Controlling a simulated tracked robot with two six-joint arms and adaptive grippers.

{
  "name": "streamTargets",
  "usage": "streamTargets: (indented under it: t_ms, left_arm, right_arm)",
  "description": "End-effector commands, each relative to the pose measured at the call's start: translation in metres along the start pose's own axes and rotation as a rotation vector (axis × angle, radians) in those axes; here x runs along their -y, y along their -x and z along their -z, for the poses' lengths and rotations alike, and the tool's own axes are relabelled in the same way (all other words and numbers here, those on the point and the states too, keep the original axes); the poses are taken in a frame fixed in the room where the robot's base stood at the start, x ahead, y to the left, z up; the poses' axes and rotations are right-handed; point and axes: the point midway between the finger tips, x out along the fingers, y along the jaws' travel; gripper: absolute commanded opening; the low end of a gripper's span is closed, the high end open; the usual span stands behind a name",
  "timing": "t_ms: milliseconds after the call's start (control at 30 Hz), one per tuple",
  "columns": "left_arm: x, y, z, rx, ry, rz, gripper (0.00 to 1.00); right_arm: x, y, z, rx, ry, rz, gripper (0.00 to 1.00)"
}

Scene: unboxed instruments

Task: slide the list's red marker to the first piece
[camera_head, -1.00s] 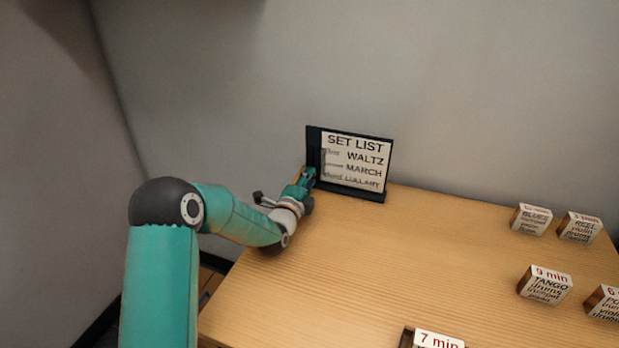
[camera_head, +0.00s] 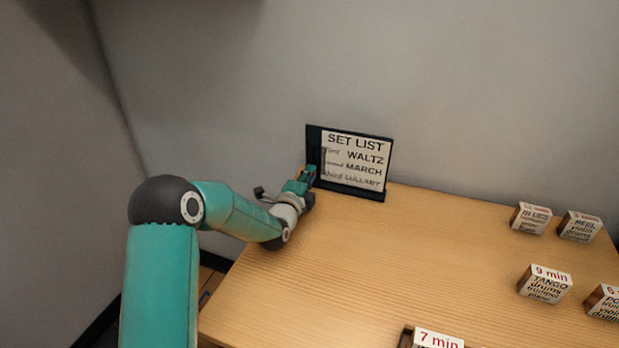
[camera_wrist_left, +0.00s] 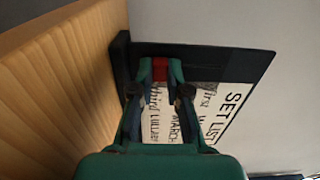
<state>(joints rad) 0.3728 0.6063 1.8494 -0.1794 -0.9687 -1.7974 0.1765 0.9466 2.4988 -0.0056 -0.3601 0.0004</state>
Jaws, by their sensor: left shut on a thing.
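The set list board (camera_head: 384,196) stands at the table's back left edge, a dark frame with a white sheet reading WALTZ, MARCH and LULLABY from top to bottom. It also shows turned sideways in the left wrist view (camera_wrist_left: 240,62). The red marker (camera_wrist_left: 160,69) sits between my left fingertips at the board's side strip, roughly level with the third line, LULLABY. My left gripper (camera_head: 309,171) is shut on the marker; it also shows in the left wrist view (camera_wrist_left: 160,72). In the head view the marker is hidden by the gripper. My right gripper is not in view.
Several lettered blocks stand at the right, including TANGO (camera_head: 545,284), REEL (camera_head: 580,227) and one beside it (camera_head: 531,219). A 7 min card (camera_head: 438,340) shows at the front edge of the picture. The middle of the wooden table (camera_head: 400,265) is clear.

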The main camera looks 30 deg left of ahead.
Motion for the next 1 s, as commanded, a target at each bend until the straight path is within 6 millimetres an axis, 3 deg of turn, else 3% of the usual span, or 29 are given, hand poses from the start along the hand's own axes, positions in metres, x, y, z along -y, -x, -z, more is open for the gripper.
streamTargets:
  t_ms: [200, 300, 633, 667, 733, 1000]
  left_arm:
    - [0.053, -0.001, 0.000, 0.001, -0.001, 0.012, 0.00]
    - [0.067, 0.000, -0.001, 0.002, 0.000, 0.010, 0.00]
    - [0.072, -0.001, 0.001, 0.000, 0.000, 0.010, 0.00]
    - [0.072, -0.001, 0.001, 0.000, 0.000, 0.010, 0.17]
    - [0.072, -0.001, 0.001, 0.000, 0.000, 0.010, 0.27]
    - [0.071, 0.000, 0.001, -0.001, 0.000, 0.007, 0.27]
  right_arm:
    - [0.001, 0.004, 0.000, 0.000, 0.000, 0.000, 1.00]
    - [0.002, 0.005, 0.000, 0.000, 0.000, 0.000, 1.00]
    - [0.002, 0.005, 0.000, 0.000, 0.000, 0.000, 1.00]
    - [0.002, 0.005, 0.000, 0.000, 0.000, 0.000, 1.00]
    - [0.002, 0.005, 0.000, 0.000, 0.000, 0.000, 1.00]
    - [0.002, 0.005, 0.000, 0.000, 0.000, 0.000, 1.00]
